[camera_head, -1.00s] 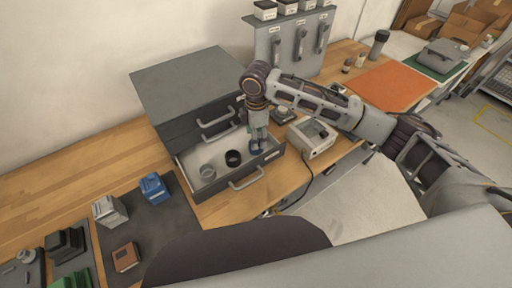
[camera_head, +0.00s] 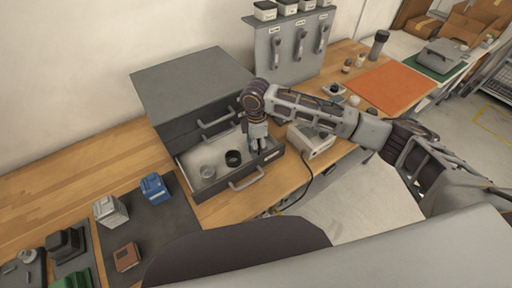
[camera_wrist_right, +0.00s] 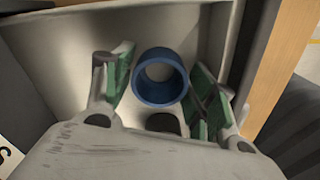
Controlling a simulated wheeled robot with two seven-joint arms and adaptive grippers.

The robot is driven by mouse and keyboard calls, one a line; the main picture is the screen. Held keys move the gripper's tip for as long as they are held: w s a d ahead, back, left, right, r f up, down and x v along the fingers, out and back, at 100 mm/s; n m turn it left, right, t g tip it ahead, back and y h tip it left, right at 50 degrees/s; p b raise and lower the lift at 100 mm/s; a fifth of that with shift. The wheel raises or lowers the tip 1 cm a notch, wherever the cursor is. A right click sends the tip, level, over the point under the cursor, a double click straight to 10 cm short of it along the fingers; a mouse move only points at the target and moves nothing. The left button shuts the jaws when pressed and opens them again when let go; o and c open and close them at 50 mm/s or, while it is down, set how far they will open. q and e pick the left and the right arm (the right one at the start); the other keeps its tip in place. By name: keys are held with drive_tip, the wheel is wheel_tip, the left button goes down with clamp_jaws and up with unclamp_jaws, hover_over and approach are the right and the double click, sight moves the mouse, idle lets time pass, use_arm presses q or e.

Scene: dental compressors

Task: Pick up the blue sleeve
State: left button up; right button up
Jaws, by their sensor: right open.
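The blue sleeve (camera_wrist_right: 160,78) is a short open ring in the open drawer (camera_head: 243,176). In the right wrist view it lies between the two green-padded fingers of my right gripper (camera_wrist_right: 160,88), which are open. A gap shows between the sleeve and each finger. In the head view my right gripper (camera_head: 258,143) points down into the right end of the drawer and mostly hides the sleeve. My left gripper is not in view.
The grey cabinet (camera_head: 190,88) stands behind the drawer. A white device (camera_head: 312,140) sits close to the drawer's right. The drawer walls surround the sleeve. A dark mat with blue (camera_head: 153,187) and white blocks lies at left.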

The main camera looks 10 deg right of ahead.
drive_tip(key=shift+f, duration=0.15)
idle(0.3)
drive_tip(key=c, duration=0.8)
wheel_tip(320, 180, up, 10)
idle(0.4)
idle(0.5)
